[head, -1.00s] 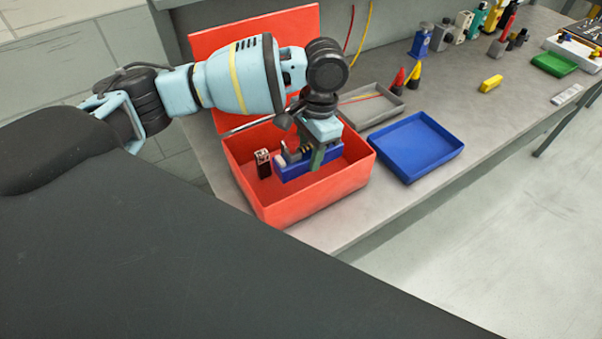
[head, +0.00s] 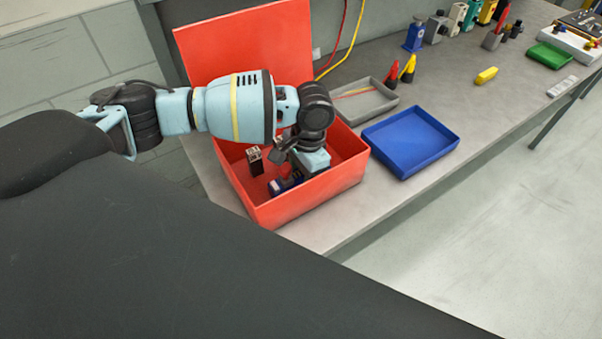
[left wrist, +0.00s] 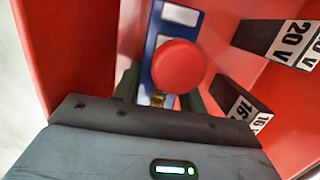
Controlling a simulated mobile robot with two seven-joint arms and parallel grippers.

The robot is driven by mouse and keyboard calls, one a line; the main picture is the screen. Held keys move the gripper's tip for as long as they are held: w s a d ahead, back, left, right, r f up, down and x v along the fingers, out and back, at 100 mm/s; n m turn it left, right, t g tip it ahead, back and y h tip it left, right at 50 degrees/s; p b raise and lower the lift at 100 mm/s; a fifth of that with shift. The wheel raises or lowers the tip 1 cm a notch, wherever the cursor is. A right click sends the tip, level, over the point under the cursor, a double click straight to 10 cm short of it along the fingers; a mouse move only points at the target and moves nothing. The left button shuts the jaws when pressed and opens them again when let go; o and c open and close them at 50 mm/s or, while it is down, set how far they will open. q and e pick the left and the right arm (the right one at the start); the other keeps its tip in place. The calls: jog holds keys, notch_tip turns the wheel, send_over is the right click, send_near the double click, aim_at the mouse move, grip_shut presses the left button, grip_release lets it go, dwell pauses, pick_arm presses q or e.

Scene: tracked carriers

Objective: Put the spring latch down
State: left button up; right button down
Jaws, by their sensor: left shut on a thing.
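The spring latch (head: 284,184), a blue body, is low inside the open red box (head: 318,196). In the left wrist view its blue body (left wrist: 153,42) carries a round red knob (left wrist: 178,66). My left gripper (left wrist: 160,96) is shut on it, with a dark finger on each side. In the head view my wrist hides much of the latch and the fingertips. Whether the latch touches the box floor I cannot tell. My right gripper is in neither view.
A dark block (head: 255,161) stands in the box left of the latch; the wrist view shows labelled dark blocks (left wrist: 285,42) at right. The raised red lid (head: 240,45) is behind. A blue tray (head: 410,142) and grey tray (head: 358,102) lie right of the box.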

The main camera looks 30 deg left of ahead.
pick_arm(q)
jog(key=o, duration=1.3)
notch_tip(320, 180, up, 12)
jog(key=w, duration=0.1)
jog(key=shift+w+d+p, duration=0.3)
jog(key=shift+d, duration=0.15)
